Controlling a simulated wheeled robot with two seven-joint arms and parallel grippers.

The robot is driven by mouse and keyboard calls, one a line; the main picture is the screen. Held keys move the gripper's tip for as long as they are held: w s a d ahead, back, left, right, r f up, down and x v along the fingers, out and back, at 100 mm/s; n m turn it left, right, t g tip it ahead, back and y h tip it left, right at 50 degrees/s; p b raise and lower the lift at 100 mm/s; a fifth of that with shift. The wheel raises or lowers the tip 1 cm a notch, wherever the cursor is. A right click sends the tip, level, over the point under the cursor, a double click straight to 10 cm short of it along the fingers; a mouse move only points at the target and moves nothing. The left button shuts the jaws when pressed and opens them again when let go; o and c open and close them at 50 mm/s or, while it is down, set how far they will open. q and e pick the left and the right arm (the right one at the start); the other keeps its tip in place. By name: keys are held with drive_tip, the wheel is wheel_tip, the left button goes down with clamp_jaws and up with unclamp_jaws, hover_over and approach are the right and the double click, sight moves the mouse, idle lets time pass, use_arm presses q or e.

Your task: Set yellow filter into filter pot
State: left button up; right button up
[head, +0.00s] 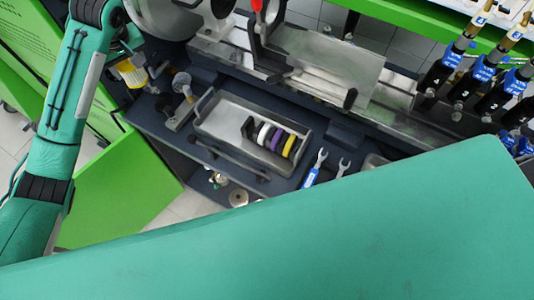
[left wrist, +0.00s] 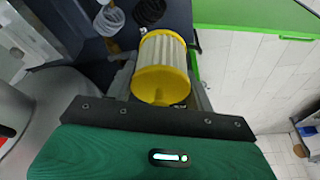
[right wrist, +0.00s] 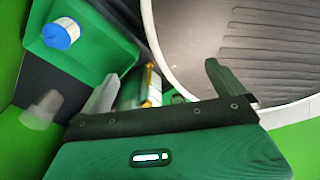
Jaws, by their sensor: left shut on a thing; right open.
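The yellow filter (left wrist: 162,68), with a white pleated body and yellow end caps, is between the fingers of my left gripper (left wrist: 163,92). My left gripper is shut on it. In the head view the filter (head: 132,73) shows at the upper left, beside the bench's left end. My right gripper (right wrist: 163,85) is open and empty in the right wrist view, and out of sight in the head view. A translucent cup-like vessel (right wrist: 42,109) shows at the left of the right wrist view. I cannot tell whether it is the filter pot.
A grey tray (head: 216,137) with several coloured rings sits on the dark bench, and wrenches (head: 316,168) lie right of it. A blue-capped white filter (right wrist: 61,32) stands in a green tray (right wrist: 100,55). A large round rim (right wrist: 160,60) is close to my right gripper.

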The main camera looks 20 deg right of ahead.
use_arm(q)
drive_tip(key=shift+w+d+r, duration=0.2)
drive_tip(key=shift+w+r, duration=0.25)
drive_tip(key=shift+f, duration=0.1)
wheel_tip(320, 180, down, 15)
drive_tip(key=p, duration=0.3)
drive_tip(key=shift+a+f, duration=0.1)
drive_tip(key=shift+f, duration=0.05)
wheel_tip(320, 180, down, 4)
drive_tip(key=shift+f+p, duration=0.25)
drive_tip(key=shift+p, duration=0.15)
use_arm(e)
drive_tip(key=r, duration=0.4)
drive_tip(key=shift+w+d, duration=0.15)
drive_tip(key=shift+d, duration=0.25)
use_arm(q)
drive_tip(key=shift+f, duration=0.15)
use_arm(e)
drive_tip(key=shift+d, duration=0.1)
use_arm(q)
drive_tip(key=o, duration=1)
drive_tip(key=shift+o, duration=0.2)
